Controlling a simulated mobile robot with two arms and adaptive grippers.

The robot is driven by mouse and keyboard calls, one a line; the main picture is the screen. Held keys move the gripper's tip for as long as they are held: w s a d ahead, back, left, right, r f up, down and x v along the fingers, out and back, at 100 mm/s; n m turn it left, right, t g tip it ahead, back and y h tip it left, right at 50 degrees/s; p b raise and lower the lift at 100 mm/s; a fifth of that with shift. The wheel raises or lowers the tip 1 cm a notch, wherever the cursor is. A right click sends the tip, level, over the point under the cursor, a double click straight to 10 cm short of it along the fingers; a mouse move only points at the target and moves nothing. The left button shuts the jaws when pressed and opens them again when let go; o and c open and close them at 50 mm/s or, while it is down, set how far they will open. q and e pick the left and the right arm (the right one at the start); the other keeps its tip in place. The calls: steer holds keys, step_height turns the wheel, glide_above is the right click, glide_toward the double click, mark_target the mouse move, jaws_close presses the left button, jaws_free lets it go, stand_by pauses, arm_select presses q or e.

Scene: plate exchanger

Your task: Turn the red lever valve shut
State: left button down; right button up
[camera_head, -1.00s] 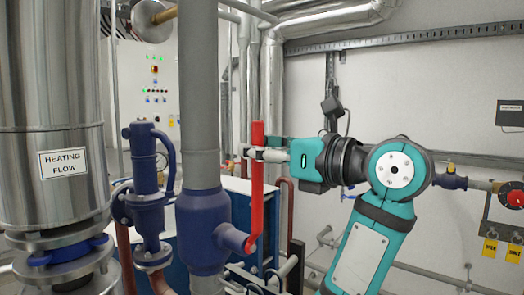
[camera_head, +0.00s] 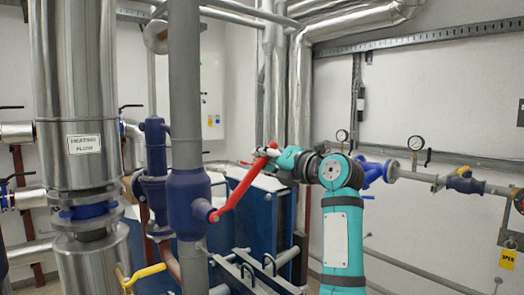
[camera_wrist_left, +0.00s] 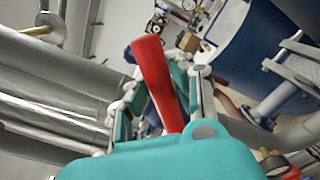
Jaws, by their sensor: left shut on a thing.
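The red lever (camera_head: 240,186) belongs to a valve with a dark blue body (camera_head: 188,205) on a thick vertical grey pipe (camera_head: 185,80). The lever is tilted, rising from its pivot on the body's right side to the upper right. My left gripper (camera_head: 268,155) is shut on the lever's upper end. In the left wrist view the red lever (camera_wrist_left: 155,75) runs between the two fingers of my left gripper (camera_wrist_left: 160,95). The finger contact is partly hidden by the gripper's teal body. My right gripper is not in view.
A steel column labelled "HEATING FLOW" (camera_head: 72,90) stands at the left. A yellow lever (camera_head: 142,275) is at the lower left. Blue exchanger panels (camera_head: 262,225) stand behind the valve. Gauges and another blue valve (camera_head: 465,182) are on the right wall pipe.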

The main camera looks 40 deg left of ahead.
arm_select(q)
steer(key=w+f+m, duration=0.4)
steer(key=f+m, duration=0.4)
steer(key=f, duration=0.4)
steer(key=shift+w+d+f+m+b, duration=0.2)
steer(key=shift+w+f+m+b, duration=0.15)
steer(key=shift+b, duration=0.1)
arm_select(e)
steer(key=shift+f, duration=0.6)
arm_select(q)
steer(key=shift+f, duration=0.15)
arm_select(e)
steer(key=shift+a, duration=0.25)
arm_select(q)
steer(key=c, duration=1.5)
jaws_free()
steer(key=o, duration=0.4)
steer(key=shift+d, duration=0.1)
step_height(320, 180, up, 11)
steer(key=shift+f, duration=0.2)
steer(key=shift+w, duration=0.1)
